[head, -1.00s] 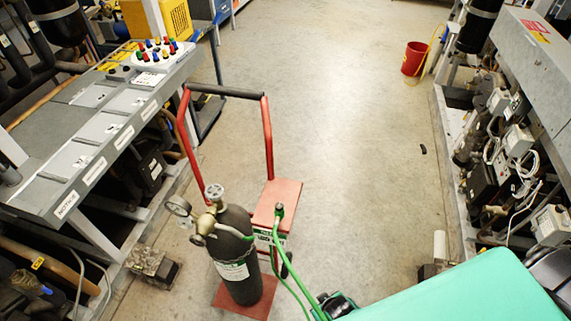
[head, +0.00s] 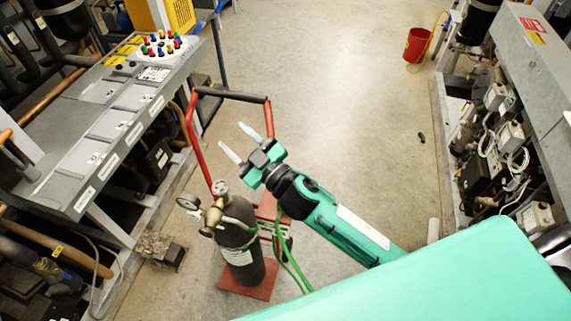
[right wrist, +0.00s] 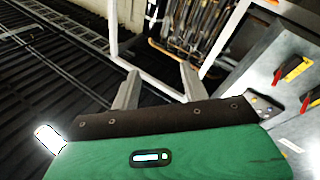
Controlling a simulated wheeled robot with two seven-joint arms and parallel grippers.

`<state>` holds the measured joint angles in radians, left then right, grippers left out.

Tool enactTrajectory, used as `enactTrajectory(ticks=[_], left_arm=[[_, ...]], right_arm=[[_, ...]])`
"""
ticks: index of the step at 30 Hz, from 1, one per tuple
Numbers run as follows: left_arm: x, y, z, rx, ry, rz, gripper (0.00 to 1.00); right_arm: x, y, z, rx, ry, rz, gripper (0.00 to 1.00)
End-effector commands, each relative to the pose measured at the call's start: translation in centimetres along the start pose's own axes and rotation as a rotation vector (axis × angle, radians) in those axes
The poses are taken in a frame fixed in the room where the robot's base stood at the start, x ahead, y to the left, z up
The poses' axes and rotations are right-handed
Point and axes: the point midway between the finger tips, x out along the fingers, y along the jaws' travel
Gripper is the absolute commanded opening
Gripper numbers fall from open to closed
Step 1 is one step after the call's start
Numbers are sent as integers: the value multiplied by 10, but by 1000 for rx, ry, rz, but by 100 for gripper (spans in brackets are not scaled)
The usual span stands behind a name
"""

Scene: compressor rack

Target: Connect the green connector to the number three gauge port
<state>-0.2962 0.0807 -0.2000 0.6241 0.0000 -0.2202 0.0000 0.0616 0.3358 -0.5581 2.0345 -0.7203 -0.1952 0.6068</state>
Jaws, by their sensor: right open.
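My right gripper (head: 239,142) is open and empty above the red hand cart, its two pale fingers pointing up-left. Its fingers also show in the right wrist view (right wrist: 158,85), with nothing between them. A green hose (head: 292,264) runs down beside the gas cylinder, partly behind my right arm. The green connector at its upper end is hidden by my arm. A panel with coloured knobs or ports (head: 160,46) sits on the grey bench at upper left. I cannot make out port numbers, so the number three gauge port is not identifiable. My left gripper is not in view.
The dark gas cylinder (head: 241,243) with a round gauge (head: 187,202) stands on the red cart (head: 191,130). A grey bench (head: 50,186) lines the left, machinery the right. A red bucket (head: 417,45) stands far back.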

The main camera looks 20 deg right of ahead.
Motion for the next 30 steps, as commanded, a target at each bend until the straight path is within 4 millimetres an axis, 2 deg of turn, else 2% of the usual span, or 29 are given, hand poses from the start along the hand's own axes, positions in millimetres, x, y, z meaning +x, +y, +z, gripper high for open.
enactTrajectory(ticks=[1,3,6,8,11,14,15,17,20,24,27,30], left_arm=[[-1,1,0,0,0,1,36],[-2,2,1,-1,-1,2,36],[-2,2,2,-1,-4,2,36],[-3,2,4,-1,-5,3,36],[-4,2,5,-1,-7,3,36],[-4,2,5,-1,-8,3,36],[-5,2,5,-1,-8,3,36],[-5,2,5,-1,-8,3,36],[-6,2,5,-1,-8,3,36],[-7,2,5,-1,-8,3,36],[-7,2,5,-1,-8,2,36],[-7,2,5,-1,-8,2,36]], right_arm=[[12,-11,-17,-46,93,-77,45],[21,-32,-36,-101,213,-205,45],[23,-64,-52,-189,347,-416,45],[20,-83,-53,-243,402,-556,45],[8,-108,-42,-338,447,-805,45],[-8,-120,-16,-438,426,-1064,45],[-16,-119,-1,-479,398,-1168,45],[-27,-114,22,-540,334,-1321,45],[-46,-89,63,-635,175,-1553,45],[-68,-36,108,-733,-102,-1788,45],[-78,0,126,-775,-278,-1886,45],[-85,24,135,-797,-399,-1938,45]])
